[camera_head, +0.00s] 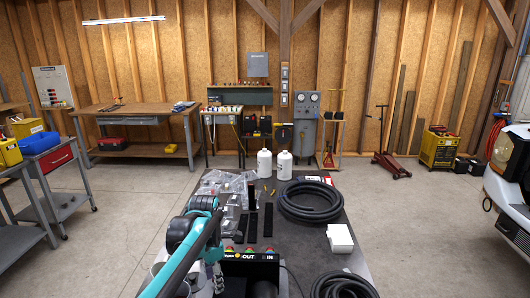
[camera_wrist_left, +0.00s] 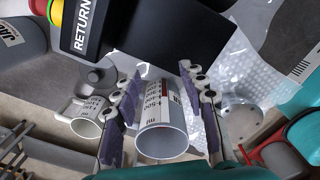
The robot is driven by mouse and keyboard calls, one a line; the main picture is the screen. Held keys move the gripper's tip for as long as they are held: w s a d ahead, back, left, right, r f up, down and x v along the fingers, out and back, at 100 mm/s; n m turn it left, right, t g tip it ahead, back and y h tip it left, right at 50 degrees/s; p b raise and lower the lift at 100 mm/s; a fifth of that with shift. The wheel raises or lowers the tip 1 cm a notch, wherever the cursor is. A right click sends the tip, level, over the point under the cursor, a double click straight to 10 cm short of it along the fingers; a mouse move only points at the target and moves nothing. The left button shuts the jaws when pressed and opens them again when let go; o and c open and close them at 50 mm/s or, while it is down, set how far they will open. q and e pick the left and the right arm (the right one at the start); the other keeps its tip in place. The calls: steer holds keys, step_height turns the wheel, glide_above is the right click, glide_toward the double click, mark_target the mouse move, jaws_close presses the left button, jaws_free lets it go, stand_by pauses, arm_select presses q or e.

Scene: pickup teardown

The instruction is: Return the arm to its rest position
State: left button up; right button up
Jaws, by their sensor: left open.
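My left arm (camera_head: 193,250), teal and black, reaches over the near left part of the dark work table (camera_head: 330,240) in the head view. Its left gripper shows in the wrist view (camera_wrist_left: 160,75) with its two purple-padded fingers apart. A white measuring cup (camera_wrist_left: 162,140) with a printed ml scale appears between the fingers, with gaps visible beside it. A smaller measuring cup (camera_wrist_left: 86,120) lies to the left of the fingers. My right gripper is not in view.
A black sign box (camera_head: 248,262) with coloured buttons stands at the table's near side. Coiled black hoses (camera_head: 312,202), a white box (camera_head: 340,238) and two white bottles (camera_head: 284,165) are on the table. Clear bags (camera_head: 222,182) lie at left. Concrete floor (camera_head: 420,220) is open to the right.

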arm_select(q)
steer(key=shift+s+d+r+m, duration=0.25)
steer(key=shift+s+r+m, duration=0.2)
steer(key=shift+s, duration=0.2)
steer(key=shift+a+m+t, duration=0.3)
steer(key=shift+a+m, duration=0.05)
steer(key=s+a+f+m+t, duration=0.1)
steer(key=s+m+t, duration=0.1)
steer(key=s+m, duration=0.5)
steer(key=s+a+f+m+t+b, duration=0.1)
steer(key=s+f+m+t, duration=0.1)
steer(key=s+m, duration=0.4)
steer(key=s+a+f+m+t+b, duration=0.1)
steer(key=s+m+t, duration=0.1)
steer(key=s+m, duration=0.5)
steer(key=shift+s+f+m+t, duration=0.1)
steer(key=shift+s+m+t, duration=0.1)
steer(key=shift+m, duration=0.7)
steer(key=shift+s+f+m+t, duration=0.1)
steer(key=shift+s+m, duration=0.05)
steer(key=shift+m, duration=0.75)
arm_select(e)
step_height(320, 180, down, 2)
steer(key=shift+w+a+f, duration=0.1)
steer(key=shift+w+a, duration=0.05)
